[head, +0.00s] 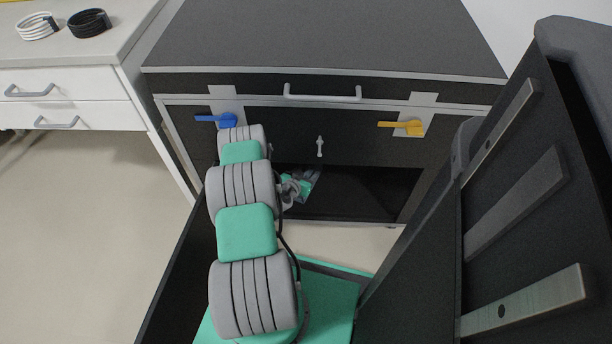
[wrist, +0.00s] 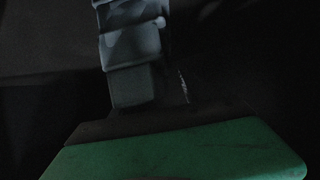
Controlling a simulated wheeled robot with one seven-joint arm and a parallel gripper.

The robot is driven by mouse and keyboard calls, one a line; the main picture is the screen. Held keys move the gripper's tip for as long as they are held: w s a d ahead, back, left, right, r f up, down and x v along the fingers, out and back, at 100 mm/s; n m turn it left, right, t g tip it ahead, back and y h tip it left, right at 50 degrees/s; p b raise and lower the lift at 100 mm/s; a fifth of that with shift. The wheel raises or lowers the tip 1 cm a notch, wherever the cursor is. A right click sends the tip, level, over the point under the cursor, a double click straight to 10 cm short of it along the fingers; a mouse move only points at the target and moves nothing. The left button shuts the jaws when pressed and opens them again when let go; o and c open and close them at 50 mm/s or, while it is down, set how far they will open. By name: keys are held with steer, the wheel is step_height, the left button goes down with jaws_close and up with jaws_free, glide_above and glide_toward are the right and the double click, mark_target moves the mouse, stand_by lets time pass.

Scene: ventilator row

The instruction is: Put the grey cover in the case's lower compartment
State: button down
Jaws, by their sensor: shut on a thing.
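The case (head: 320,40) is a large dark cabinet with pale edge trim. Its lower compartment (head: 370,190) is an open, dark recess below the front panel. My gripper (head: 306,183) is at the left part of this opening, partly hidden behind my arm. In the wrist view my gripper (wrist: 134,85) is shut, and a paler, mottled grey piece, seemingly the grey cover (wrist: 130,45), is at its fingers. The wrist view is very dark, so the cover's outline and whether it touches the compartment cannot be told.
The case front has a bar handle (head: 322,93), a blue latch (head: 216,120), a yellow latch (head: 402,126) and a small central knob (head: 320,146). A white drawer unit (head: 70,95) with a white coil (head: 37,26) and a black coil (head: 89,23) stands left. Floor (head: 70,230) is clear there.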

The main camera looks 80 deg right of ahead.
steer(key=c, duration=0.6)
jaws_free()
steer(key=shift+r+p, duration=0.3)
steer(key=shift+p, duration=0.15)
steer(key=p+v, duration=0.3)
steer(key=v, duration=0.9)
steer(key=shift+f, duration=0.1)
